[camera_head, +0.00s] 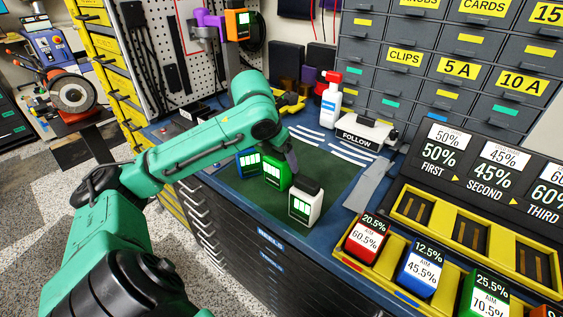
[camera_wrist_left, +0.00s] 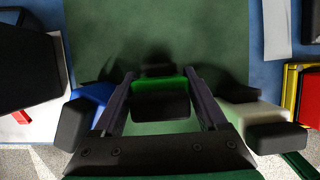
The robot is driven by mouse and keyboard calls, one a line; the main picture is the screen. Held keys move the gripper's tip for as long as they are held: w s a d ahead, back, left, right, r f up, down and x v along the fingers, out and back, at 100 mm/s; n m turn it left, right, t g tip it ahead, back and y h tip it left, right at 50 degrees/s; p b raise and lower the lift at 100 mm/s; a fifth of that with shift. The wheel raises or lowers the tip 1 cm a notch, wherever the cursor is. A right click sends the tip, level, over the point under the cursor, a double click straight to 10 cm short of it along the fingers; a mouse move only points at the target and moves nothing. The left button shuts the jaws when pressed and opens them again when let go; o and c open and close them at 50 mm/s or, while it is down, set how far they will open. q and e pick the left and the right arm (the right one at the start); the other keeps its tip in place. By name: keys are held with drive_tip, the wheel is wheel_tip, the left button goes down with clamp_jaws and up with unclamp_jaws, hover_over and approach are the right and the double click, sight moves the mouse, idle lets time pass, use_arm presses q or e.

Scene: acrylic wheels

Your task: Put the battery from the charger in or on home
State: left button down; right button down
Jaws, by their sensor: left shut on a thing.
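My left gripper (camera_head: 289,162) is shut on a green battery (camera_head: 276,172) with a black top, over the dark green mat (camera_head: 338,177). In the left wrist view the green battery (camera_wrist_left: 160,84) sits between the two fingers (camera_wrist_left: 160,105). A blue battery (camera_head: 247,162) stands to its left and a white battery (camera_head: 306,203) to its right, both on the mat. I cannot tell whether the green one touches the mat. No label reading "home" or "charger" is legible. My right gripper is out of view.
A yellow rack (camera_head: 345,261) at the right holds red, blue and green batteries with percentage labels. Behind it, a yellow-framed unit (camera_head: 505,233) has three dark, empty bays under a percentage board. A FOLLOW sign (camera_head: 357,138) and a spray bottle (camera_head: 330,100) stand behind the mat.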

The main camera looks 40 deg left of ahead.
use_arm(q)
drive_tip(key=shift+f, duration=0.1)
drive_tip(key=shift+c, duration=1)
unclamp_jaws()
drive_tip(key=shift+r, duration=0.3)
drive_tip(key=p+v, duration=0.1)
drive_tip(key=v, duration=1)
drive_tip(key=shift+s+r, duration=0.2)
drive_tip(key=shift+r, duration=0.15)
